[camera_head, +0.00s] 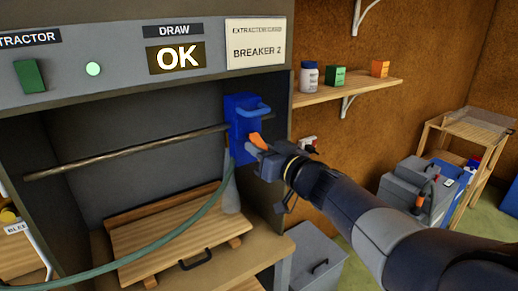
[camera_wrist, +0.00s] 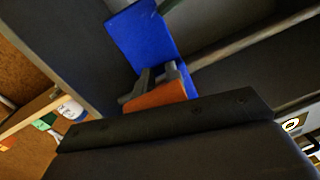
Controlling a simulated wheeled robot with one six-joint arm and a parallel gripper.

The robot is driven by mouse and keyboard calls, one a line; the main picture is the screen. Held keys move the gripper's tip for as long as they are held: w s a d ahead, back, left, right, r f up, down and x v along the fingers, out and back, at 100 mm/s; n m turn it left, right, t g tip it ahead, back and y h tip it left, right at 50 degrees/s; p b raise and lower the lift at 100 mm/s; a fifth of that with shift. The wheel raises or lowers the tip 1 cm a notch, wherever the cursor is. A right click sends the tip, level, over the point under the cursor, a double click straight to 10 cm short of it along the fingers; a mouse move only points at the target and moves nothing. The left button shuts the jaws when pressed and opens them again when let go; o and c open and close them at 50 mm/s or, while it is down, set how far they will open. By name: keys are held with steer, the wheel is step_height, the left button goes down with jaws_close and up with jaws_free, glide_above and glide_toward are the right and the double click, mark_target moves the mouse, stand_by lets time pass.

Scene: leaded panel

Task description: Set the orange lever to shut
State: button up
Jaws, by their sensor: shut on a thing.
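The orange lever (camera_head: 256,139) sticks out from the lower front of a blue valve body (camera_head: 239,117) on the right side wall of the cabinet, tilted down and to the right. My gripper (camera_head: 263,150) is shut on the lever, reaching in from the lower right. In the wrist view the lever (camera_wrist: 160,97) shows as an orange piece by the grey fingers, in front of the blue body (camera_wrist: 146,40). The gripper hides part of the lever, and no marking for its positions can be read.
A metal rod (camera_head: 125,153) and a green hose (camera_head: 150,255) run to the blue body. A wooden board (camera_head: 165,235) lies below inside the cabinet. A shelf (camera_head: 350,88) with a bottle and small boxes is to the right. A sign above reads OK (camera_head: 178,58).

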jaws_close()
steer(key=shift+f+b, duration=0.2)
steer(key=shift+b, duration=0.25)
steer(key=t+y+b, duration=0.1)
steer(key=b, duration=0.6)
steer(key=w+f+t+y+b, duration=0.1)
steer(key=t+y+b, duration=0.1)
steer(key=b, duration=0.5)
steer(key=a+f+n+t+y+b, duration=0.1)
steer(key=t+y+b, duration=0.1)
steer(key=b, duration=0.5)
steer(key=shift+w+a+b, duration=0.1)
steer(key=shift+w+b, duration=0.2)
steer(key=shift+w, duration=0.05)
steer(key=shift+t+y+b, duration=0.3)
steer(key=shift+b, duration=0.15)
steer(key=shift+w+r, duration=0.1)
steer(key=shift+r, duration=0.1)
